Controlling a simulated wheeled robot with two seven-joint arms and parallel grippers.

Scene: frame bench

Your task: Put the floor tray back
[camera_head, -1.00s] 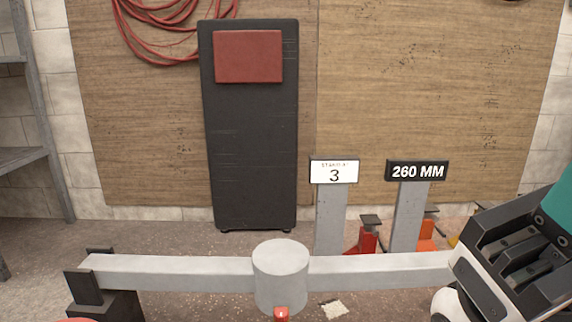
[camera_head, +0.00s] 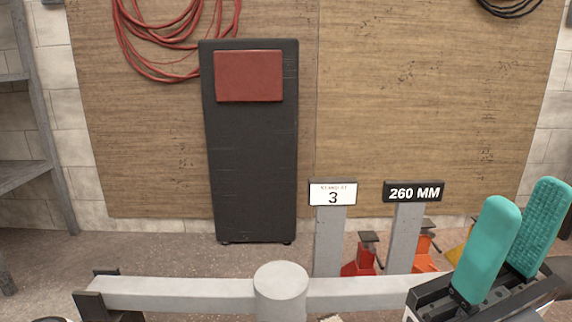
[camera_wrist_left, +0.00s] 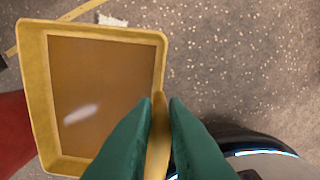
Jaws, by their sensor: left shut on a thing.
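The floor tray (camera_wrist_left: 158,45) is shallow, with a yellow rim and a brown inside with a bright glint. It shows only in the left wrist view, at the left, over the speckled floor. My left gripper (camera_wrist_left: 160,100) has its green fingers shut on the tray's right side rim. They hide part of that rim. The head view does not show the tray or the left fingers. My right gripper (camera_head: 524,212) is at the lower right of the head view, its teal fingers raised, apart and empty.
A grey beam with a round hub (camera_head: 281,290) crosses the front. Behind it stand signposts marked 3 (camera_head: 333,193) and 260 MM (camera_head: 413,192), with red and orange stands near them. A black padded board (camera_head: 250,165) leans on the wall. Grey shelving (camera_head: 30,150) stands left.

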